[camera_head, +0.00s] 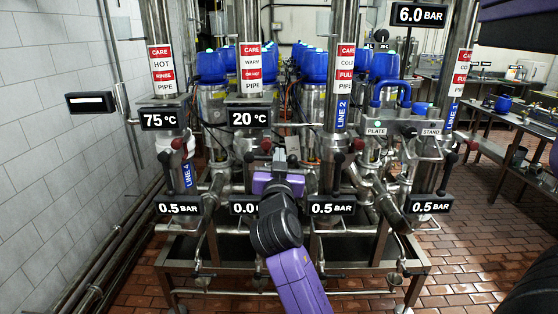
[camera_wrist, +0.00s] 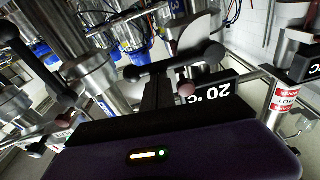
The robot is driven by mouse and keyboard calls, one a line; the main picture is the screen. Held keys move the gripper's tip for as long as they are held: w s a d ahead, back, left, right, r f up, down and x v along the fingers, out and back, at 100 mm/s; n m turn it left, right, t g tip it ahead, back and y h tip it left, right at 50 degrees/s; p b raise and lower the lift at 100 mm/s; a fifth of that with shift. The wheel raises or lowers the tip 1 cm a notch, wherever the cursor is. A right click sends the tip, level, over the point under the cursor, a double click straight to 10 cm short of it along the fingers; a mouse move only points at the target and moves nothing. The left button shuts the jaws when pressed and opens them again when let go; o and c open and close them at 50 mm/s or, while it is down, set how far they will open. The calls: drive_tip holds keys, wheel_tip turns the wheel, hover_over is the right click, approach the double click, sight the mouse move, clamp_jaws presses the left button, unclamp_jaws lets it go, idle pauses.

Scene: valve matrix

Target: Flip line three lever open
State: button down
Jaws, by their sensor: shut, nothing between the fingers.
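The line three pipe is the second from the left in the head view, under the 20 °C display (camera_head: 249,118); its line label is hidden. Its pressure display (camera_head: 243,208) reads 0.0 and is partly covered by my arm. Round-ended handles, a red knob (camera_head: 266,145) and dark ball knobs (camera_head: 292,161), show around my gripper (camera_head: 279,157). In the wrist view, my shut, empty gripper (camera_wrist: 158,92) points at a dark ball-ended lever (camera_wrist: 207,56). Whether they touch, I cannot tell. The 20 °C display (camera_wrist: 212,94) appears upside down beside it.
Neighbouring pipes carry the LINE 4 (camera_head: 188,176) and LINE 2 (camera_head: 341,112) labels, with 0.5 BAR displays (camera_head: 331,208) beside line three's. A steel frame (camera_head: 345,284) stands below. Tiled floor (camera_head: 470,270) is open at the right.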

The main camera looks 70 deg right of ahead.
drive_tip(key=w+a+f+m+g+b, duration=0.1)
drive_tip(key=f+m+b, duration=0.3)
drive_tip(key=m+b, duration=0.4)
drive_tip(key=w+a+f+m+g+b, duration=0.1)
drive_tip(key=w+f+m+b, duration=0.3)
drive_tip(key=b, duration=1.7)
drive_tip(key=f+m, duration=0.1)
drive_tip(key=m, duration=0.4)
drive_tip(key=shift+w+a+f+m+g+y, duration=0.2)
drive_tip(key=shift+w+m+g+y, duration=0.1)
drive_tip(key=shift+w, duration=0.05)
drive_tip(key=shift+w+b, duration=0.15)
drive_tip(key=shift+b, duration=0.15)
